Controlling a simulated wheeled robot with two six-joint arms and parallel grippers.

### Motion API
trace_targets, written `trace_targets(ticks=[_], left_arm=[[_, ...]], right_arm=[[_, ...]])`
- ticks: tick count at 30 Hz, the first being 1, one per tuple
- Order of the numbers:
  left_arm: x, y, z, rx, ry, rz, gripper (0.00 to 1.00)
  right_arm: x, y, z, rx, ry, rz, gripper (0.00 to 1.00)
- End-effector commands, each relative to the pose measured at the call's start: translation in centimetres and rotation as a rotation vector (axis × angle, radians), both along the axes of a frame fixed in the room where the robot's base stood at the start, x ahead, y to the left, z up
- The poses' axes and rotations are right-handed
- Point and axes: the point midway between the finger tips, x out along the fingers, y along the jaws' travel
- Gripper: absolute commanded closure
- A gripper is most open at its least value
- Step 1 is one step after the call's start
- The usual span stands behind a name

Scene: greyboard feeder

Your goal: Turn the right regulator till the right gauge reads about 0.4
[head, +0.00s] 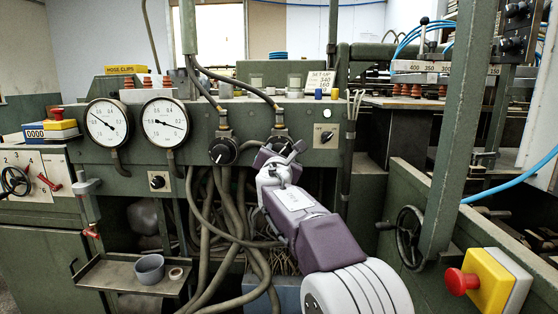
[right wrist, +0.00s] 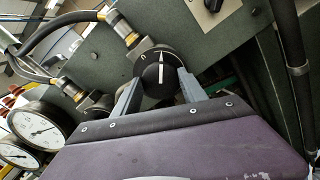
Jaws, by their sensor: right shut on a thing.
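The right regulator is a round black knob with a white pointer line (right wrist: 160,72), below a brass hose fitting. My right gripper (right wrist: 157,86) is shut on this knob, with one finger on each side of it. The right gauge (head: 165,122) is a round white dial with a thin dark needle, left of the regulators. Its needle lies toward the right side of the dial; the exact reading is too small to tell. It also shows in the right wrist view (right wrist: 37,130). My left gripper is not in view.
The left gauge (head: 107,123) and left regulator (head: 222,151) are close by on the same green panel. Thick hoses (head: 228,205) hang below. A small switch plate (head: 325,136) is to the right. A grey cup (head: 149,268) stands on a low shelf (head: 115,274).

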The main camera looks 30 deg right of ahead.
Motion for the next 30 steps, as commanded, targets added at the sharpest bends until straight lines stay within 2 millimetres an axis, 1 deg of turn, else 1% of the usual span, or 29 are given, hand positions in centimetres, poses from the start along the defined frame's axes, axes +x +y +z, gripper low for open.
trace_targets(ticks=[1,3,30], left_arm=[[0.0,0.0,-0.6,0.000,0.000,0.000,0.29],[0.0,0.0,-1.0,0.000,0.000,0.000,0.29],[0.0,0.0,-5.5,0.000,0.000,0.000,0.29]], right_arm=[[0.0,0.0,-0.4,0.035,-0.021,0.000,0.91],[0.0,0.0,-0.3,0.094,-0.058,0.000,0.91],[-0.1,-0.2,-0.6,0.822,-0.502,0.000,0.91]])
